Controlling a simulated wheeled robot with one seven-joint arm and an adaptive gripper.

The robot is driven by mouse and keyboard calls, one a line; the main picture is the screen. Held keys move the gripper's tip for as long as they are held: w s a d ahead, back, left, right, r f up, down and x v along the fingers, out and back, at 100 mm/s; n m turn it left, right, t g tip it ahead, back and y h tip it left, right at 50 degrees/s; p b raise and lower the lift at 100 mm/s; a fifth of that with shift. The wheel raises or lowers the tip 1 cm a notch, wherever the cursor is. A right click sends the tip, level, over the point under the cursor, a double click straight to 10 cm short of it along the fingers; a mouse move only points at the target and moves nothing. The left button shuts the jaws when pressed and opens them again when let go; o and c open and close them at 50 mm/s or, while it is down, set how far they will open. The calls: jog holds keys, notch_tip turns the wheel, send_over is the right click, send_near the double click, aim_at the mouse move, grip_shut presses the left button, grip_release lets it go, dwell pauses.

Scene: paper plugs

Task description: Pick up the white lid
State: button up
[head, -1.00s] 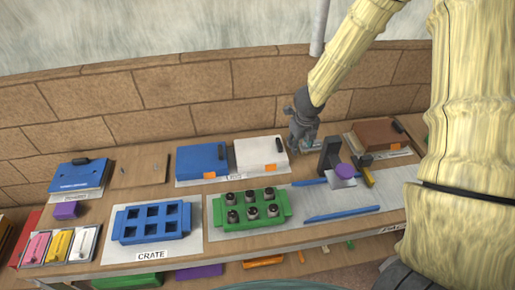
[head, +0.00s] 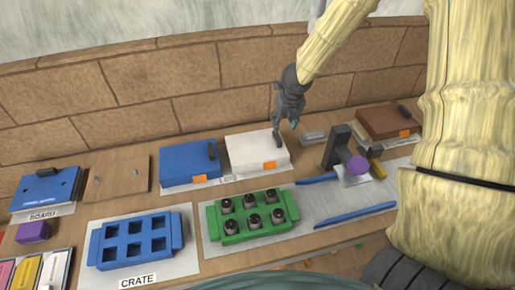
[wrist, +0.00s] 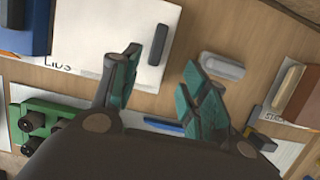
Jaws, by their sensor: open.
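The white lid (head: 256,152) lies on the mat marked LIDS, right of the blue lid (head: 190,163). It has a dark handle at its right end and an orange tag at its front. In the wrist view the white lid (wrist: 100,35) fills the upper left, with its dark handle (wrist: 158,44) near its right edge. My gripper (head: 286,140) is above the right end of the white lid. In the wrist view my gripper (wrist: 165,75) is open and empty, its teal fingers apart. The left finger overlaps the lid's lower right part in the picture.
A grey bar (head: 313,136) lies right of the white lid. A green crate with several plugs (head: 250,224) and an empty blue crate (head: 136,240) are in front.

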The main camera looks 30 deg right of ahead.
aim_at(278, 136)
jog(key=shift+w+a+f, duration=0.15)
jog(key=shift+w+f, duration=0.05)
jog(key=shift+f, duration=0.5)
jog(key=shift+b+x, duration=0.45)
jog(key=shift+x, duration=1.65)
jog(key=shift+w+b+x, duration=0.15)
jog(key=shift+b+x, duration=0.15)
jog(key=shift+x, duration=0.95)
jog(key=shift+w+b+x, duration=0.15)
jog(key=shift+b+x, duration=0.1)
jog(key=shift+x, duration=1)
jog(key=shift+r, duration=0.1)
grip_shut()
